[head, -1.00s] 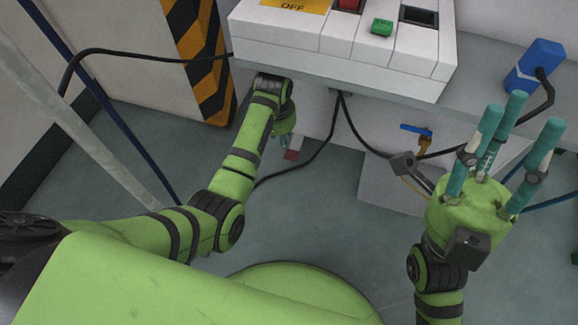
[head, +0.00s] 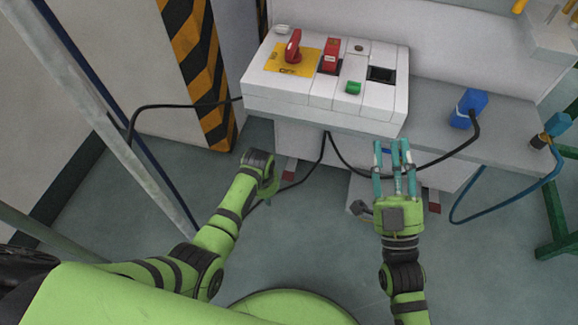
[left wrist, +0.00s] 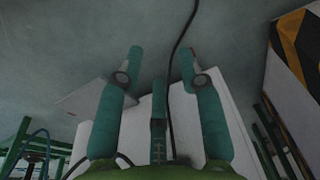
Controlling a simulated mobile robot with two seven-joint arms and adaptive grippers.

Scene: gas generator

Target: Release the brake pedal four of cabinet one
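The white cabinet (head: 330,108) stands in the upper middle of the head view, with a red rotary switch (head: 292,47), a red switch (head: 330,55) and a green button (head: 353,88) on its sloped top. Two small red pieces show low beneath it, one at the left (head: 290,171) and one at the right (head: 434,201); I cannot tell whether either is a brake pedal. My left gripper (head: 268,182) hangs low near the left red piece, partly hidden by its wrist; the left wrist view shows its fingers (left wrist: 157,75) apart and empty. My right gripper (head: 394,160) is raised before the bench, fingers apart and empty.
Black cables hang below the cabinet. A blue plug (head: 468,108) sits on the grey bench at the right. A black-and-yellow striped post (head: 205,75) stands at the back left. A grey pole (head: 100,120) slants across the left. Open floor lies between my arms.

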